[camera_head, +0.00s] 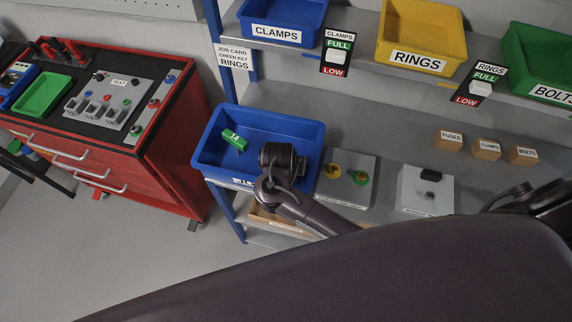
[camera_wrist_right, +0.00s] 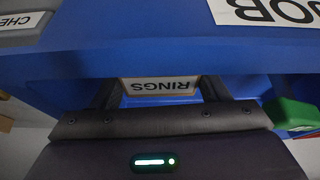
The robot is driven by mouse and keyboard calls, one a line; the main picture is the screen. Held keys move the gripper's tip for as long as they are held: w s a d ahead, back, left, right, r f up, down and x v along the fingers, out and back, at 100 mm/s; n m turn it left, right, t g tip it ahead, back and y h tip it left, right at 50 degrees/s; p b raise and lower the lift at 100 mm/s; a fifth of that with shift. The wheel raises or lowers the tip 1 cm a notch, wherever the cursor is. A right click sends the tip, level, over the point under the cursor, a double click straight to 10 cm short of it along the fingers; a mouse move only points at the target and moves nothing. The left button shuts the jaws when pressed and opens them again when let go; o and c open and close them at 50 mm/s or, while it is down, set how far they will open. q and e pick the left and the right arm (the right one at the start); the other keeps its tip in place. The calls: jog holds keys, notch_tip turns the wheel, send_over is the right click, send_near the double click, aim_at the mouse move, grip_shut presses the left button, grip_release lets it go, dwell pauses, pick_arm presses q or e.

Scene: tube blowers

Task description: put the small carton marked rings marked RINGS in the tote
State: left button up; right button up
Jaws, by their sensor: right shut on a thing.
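The small carton marked RINGS (camera_wrist_right: 160,87) shows its label upside down between the two fingers of my right gripper (camera_wrist_right: 158,96), which is shut on it. The blue tote (camera_head: 213,171) stands on the shelf bench; its blue wall (camera_wrist_right: 150,52) fills the upper part of the right wrist view. In the head view my right gripper (camera_head: 280,162) is over the right part of the tote, and the carton is hidden beneath it. Whether the carton touches the tote's floor cannot be told. My left gripper is not in view.
A green tag marked 14 (camera_head: 235,140) lies in the tote. Right of the tote are a grey box with yellow and green buttons (camera_head: 345,180) and another grey box (camera_head: 425,190). Small cartons marked FUSES (camera_head: 449,141), CLAMPS (camera_head: 487,150) and BOLTS (camera_head: 523,156) sit farther right.

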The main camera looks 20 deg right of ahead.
jog(key=shift+f, duration=0.2)
jog(key=o, duration=0.7)
jog(key=shift+r, duration=0.1)
jog(key=shift+r, duration=0.25)
jog(key=p+v, duration=0.9)
jog(key=v, duration=0.3)
jog(key=shift+a+f, duration=0.1)
